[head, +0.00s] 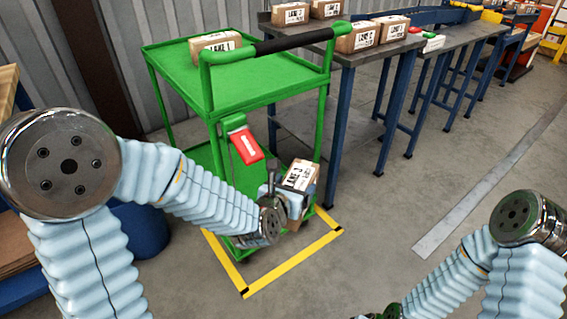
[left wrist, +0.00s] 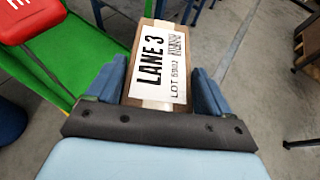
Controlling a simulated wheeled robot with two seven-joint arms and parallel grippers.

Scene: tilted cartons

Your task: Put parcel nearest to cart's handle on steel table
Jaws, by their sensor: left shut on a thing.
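My left gripper (head: 287,190) is shut on a brown parcel (head: 301,173) with a white "LANE 3" label. The left wrist view shows this parcel (left wrist: 160,65) between the two blue fingers (left wrist: 158,93). It is tilted in the head view, beside the cart's near right leg and below its top shelf. The green cart (head: 180,80) has a handle with a black grip (head: 295,40). Another parcel (head: 215,42), apparently labelled "LANE 1", lies on its top shelf. The steel table (head: 375,52) stands right behind the cart.
Several labelled parcels stand on the steel table, including one at its front edge (head: 357,37). A red-fronted device (head: 246,147) hangs on the cart near my left forearm. Yellow tape (head: 290,265) marks the floor. The floor to the right is mostly clear.

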